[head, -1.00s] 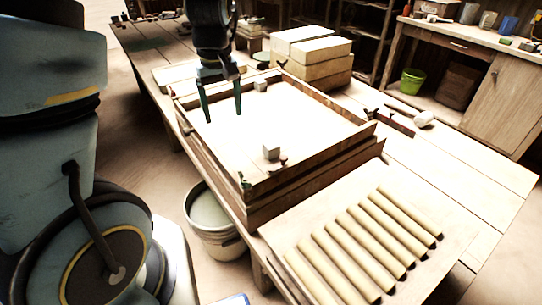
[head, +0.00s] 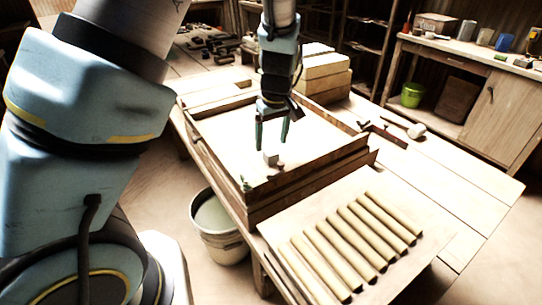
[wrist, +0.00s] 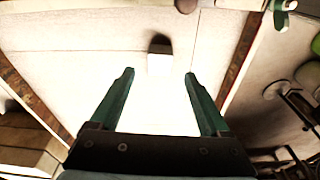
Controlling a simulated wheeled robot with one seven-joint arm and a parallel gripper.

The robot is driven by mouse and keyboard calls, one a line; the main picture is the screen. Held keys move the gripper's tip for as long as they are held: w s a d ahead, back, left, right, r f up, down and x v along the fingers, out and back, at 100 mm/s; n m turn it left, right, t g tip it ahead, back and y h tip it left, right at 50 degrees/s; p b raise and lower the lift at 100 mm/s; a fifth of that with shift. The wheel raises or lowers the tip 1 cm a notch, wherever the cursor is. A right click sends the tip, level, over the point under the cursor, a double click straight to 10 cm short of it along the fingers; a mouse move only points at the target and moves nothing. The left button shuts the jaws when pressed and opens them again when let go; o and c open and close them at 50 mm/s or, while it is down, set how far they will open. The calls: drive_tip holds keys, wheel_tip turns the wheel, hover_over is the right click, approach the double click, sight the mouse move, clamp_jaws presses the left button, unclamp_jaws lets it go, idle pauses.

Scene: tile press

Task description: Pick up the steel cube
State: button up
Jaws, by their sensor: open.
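A small pale grey cube (head: 271,158), which looks like the steel cube, sits on the white surface inside the wooden frame (head: 318,173), near its front corner. My gripper (head: 271,146) points down over the frame, its green fingers spread and empty. Its tips appear close to the cube in the head view; the height gap is hard to judge. In the wrist view the cube (wrist: 159,62) lies just beyond the fingertips (wrist: 159,74), roughly centred between them, with a dark patch at its far side.
The frame's raised walls surround the cube. A board with several tan rods (head: 345,248) lies in front. A bucket (head: 218,226) stands on the floor at left. Stacked pale blocks (head: 325,75) are behind, and a mallet (head: 415,131) lies on the table at right.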

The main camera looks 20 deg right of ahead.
sight(271, 152)
drive_tip(key=shift+w+f+p, duration=0.15)
drive_tip(key=shift+f+p, duration=0.25)
drive_tip(key=shift+f, duration=0.85)
drive_tip(key=shift+w+f+p, duration=0.1)
drive_tip(key=shift+f+p, duration=0.3)
drive_tip(key=shift+f, duration=0.85)
clamp_jaws()
